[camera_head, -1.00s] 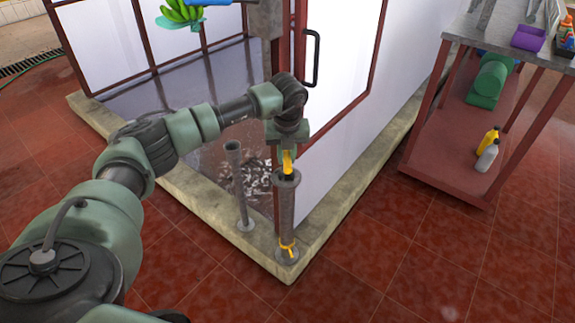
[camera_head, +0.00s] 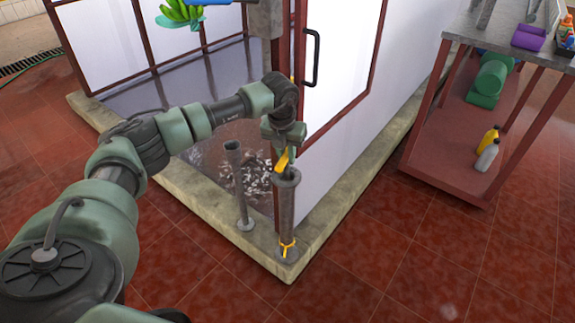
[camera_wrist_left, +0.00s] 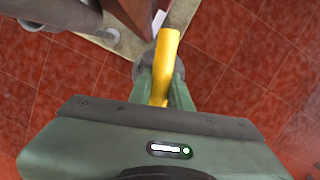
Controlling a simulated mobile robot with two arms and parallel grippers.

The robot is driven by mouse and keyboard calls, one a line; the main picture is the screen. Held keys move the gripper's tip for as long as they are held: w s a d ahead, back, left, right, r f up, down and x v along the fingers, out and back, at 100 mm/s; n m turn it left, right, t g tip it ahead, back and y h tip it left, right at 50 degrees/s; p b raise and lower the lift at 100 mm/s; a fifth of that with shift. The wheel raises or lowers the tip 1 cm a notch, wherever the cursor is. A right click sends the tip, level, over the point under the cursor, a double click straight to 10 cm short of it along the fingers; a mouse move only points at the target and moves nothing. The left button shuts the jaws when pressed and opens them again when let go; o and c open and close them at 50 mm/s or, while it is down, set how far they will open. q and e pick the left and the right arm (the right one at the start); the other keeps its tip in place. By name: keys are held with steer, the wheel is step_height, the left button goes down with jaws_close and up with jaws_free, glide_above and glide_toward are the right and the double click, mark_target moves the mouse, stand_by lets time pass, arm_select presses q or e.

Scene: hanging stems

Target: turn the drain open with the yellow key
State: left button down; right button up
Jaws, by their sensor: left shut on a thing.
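The yellow key (camera_head: 282,161) is in my left gripper (camera_head: 281,152) at the top of a grey upright pipe (camera_head: 285,205). The key now leans to one side in the head view. In the left wrist view, the yellow key (camera_wrist_left: 164,65) sticks out past the green fingers of my left gripper (camera_wrist_left: 163,98). The gripper is shut on it. How the key's lower end sits in the pipe top is hidden. My right gripper is not in view.
A thinner grey pipe (camera_head: 239,185) stands to the left on the same concrete curb (camera_head: 330,225). White walls with a black door handle (camera_head: 312,58) rise behind. A red-framed table (camera_head: 465,130) with bottles stands at the right. Tiled floor lies clear in front.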

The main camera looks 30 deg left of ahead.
arm_select(q)
steer(key=m, duration=0.4)
steer(key=shift+h, duration=0.4)
steer(key=shift+m, duration=0.4)
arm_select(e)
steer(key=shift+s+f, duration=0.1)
arm_select(q)
steer(key=shift+m, duration=0.7)
steer(key=c, duration=1.2)
jaws_free()
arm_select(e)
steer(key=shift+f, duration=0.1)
